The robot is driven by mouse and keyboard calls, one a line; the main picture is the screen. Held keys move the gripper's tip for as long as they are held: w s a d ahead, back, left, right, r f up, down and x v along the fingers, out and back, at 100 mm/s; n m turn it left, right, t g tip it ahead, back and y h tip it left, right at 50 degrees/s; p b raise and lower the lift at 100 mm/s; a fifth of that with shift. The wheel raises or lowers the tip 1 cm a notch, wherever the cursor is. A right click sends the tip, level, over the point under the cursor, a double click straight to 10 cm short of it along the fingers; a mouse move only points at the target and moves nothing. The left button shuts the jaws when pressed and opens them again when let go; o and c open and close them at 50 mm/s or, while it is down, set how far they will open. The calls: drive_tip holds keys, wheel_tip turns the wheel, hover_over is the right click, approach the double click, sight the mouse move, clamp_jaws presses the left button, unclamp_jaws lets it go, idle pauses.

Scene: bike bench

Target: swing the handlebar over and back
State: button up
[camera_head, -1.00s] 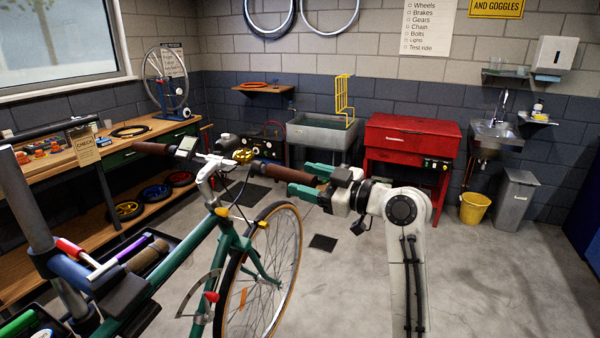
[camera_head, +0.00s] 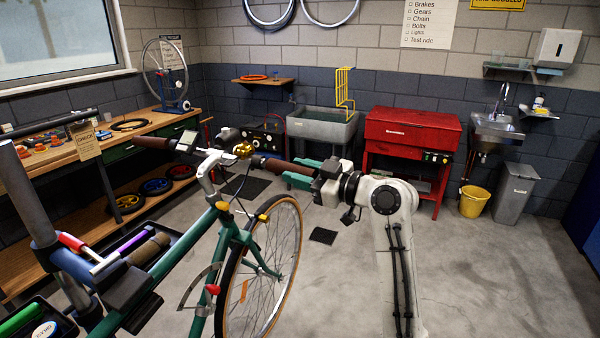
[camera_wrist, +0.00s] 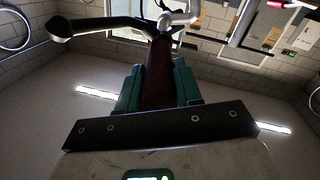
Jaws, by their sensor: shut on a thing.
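The green bike's handlebar stem (camera_head: 207,172) carries a bar with a brown grip at each end. The far-left grip (camera_head: 153,142) is free. The near-right grip (camera_head: 270,165) runs into my gripper (camera_head: 290,169), whose green fingers lie on both sides of it. In the wrist view my gripper (camera_wrist: 156,80) is shut on the brown right grip (camera_wrist: 158,62), with the bar beyond it. The front wheel (camera_head: 262,268) stands below the bar, angled away from me. A brass bell (camera_head: 243,150) and a small display (camera_head: 187,141) sit on the bar.
A wooden bench (camera_head: 100,150) runs along the left wall. A repair-stand post (camera_head: 28,195) and a tool tray (camera_head: 140,250) are close at the left. A red cabinet (camera_head: 410,128), a grey tub (camera_head: 322,126) and a yellow bucket (camera_head: 474,200) line the back. Floor at the right is clear.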

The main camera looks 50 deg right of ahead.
clamp_jaws()
drive_tip(key=shift+d, duration=0.1)
